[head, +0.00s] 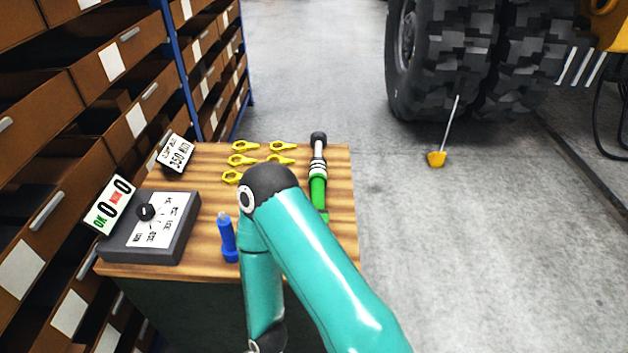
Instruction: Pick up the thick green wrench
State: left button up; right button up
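The thick green wrench (318,188) lies on the wooden table (210,222) near its right edge. It has a black head at the far end, a silver neck with dark bands and a green body. My teal arm covers part of its near end. The arm bends over the table, and its lower link runs down out of the bottom of the picture. Neither of my grippers shows in the head view, so I cannot see what they hold.
Several yellow ring-ended pieces (242,160) lie left of the wrench. A blue tool (227,238) stands near the front, beside a grey tester box (150,228) with displays. Brown bins (95,110) line the left.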

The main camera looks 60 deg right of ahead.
aim_at(318, 170)
jog(key=u, duration=0.95)
jog(key=i, duration=0.15)
jog(key=z, duration=2.6)
jog(key=k, duration=0.95)
jog(key=z, duration=0.25)
jog(key=i, duration=0.95)
jog(key=u, duration=0.25)
